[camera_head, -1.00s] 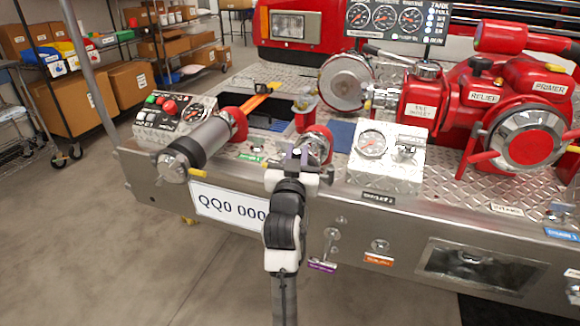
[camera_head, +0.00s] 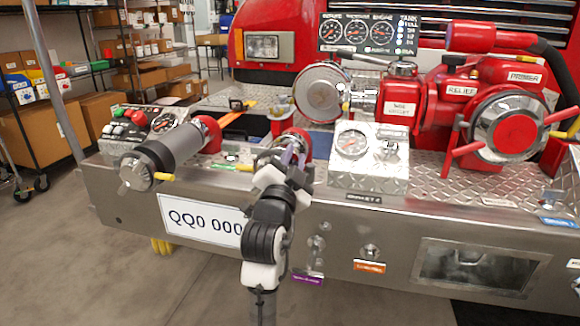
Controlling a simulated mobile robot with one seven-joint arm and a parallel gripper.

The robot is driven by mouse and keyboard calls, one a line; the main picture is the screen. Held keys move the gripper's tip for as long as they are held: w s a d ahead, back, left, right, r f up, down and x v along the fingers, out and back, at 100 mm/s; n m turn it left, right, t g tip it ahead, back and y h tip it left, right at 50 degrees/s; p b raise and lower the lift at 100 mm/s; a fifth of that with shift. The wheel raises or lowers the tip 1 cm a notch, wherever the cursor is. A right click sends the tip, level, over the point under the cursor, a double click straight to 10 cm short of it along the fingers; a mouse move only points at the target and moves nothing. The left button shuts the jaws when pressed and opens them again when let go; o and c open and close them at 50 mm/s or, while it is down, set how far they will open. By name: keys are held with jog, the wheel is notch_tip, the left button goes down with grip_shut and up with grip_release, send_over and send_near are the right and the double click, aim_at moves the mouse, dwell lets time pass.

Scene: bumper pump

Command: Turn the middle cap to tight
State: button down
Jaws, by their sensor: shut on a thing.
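The middle cap (camera_head: 265,158) is a metal cap at the front of the deck, in front of a red ring (camera_head: 303,142). A yellow lever (camera_head: 241,167) sticks out to its left. My gripper (camera_head: 288,156) is at the cap from the front right, with its fingers shut on it. The fingers and wrist hide much of the cap, so I cannot tell how far it is turned. To its left, a grey cylinder (camera_head: 172,150) ends in another metal cap (camera_head: 134,172) with a yellow tab.
A gauge box (camera_head: 352,152) stands close to the right of my gripper. Red pump parts (camera_head: 500,140) fill the right side. A control box (camera_head: 140,130) stands behind the grey cylinder. The metal bumper front (camera_head: 330,225) is below, with open floor at left.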

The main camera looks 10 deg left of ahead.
jog(key=shift+d+f, duration=0.1)
dwell(0.5)
jog(key=c, duration=1.3)
grip_release()
jog(key=shift+s, duration=0.1)
